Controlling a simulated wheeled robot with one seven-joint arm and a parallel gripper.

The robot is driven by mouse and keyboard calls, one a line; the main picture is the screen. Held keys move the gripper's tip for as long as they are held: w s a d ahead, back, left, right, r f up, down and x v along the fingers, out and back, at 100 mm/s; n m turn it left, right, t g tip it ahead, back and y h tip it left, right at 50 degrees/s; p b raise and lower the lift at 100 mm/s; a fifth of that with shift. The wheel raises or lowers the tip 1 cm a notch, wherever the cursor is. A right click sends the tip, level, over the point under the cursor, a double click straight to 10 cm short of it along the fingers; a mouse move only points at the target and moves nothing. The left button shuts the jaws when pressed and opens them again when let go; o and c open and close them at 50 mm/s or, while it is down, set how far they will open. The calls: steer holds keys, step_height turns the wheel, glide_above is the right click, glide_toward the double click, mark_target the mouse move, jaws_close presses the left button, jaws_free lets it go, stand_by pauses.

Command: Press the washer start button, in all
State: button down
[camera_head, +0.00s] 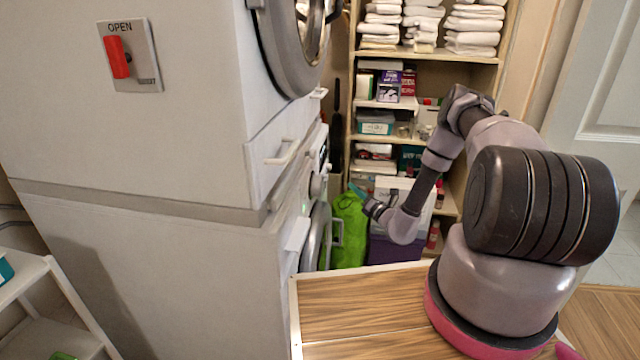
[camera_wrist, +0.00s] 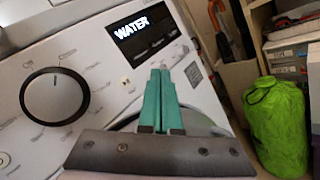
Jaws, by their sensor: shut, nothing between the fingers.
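The washer (camera_head: 150,265) is the lower white machine of a stack in the head view, seen mostly from its side. I cannot tell which is the start button. My gripper (camera_wrist: 160,73) is shut and empty, its teal fingers side by side in front of the panel below the display. Contact cannot be judged.
A green bag (camera_head: 349,230) stands beyond the washer front and also shows in the wrist view (camera_wrist: 275,125). Shelves (camera_head: 428,58) with towels and boxes stand behind. A second machine (camera_head: 190,120) with a red lever (camera_head: 117,57) sits above the washer.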

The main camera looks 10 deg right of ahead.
steer(key=shift+a, duration=0.1)
steer(key=w+a, duration=0.2)
steer(key=a, duration=0.6)
steer(key=shift+w, duration=0.35)
steer(key=shift+a, duration=0.2)
stand_by(1.8)
steer(key=shift+w+a, duration=0.15)
steer(key=shift+a, duration=0.15)
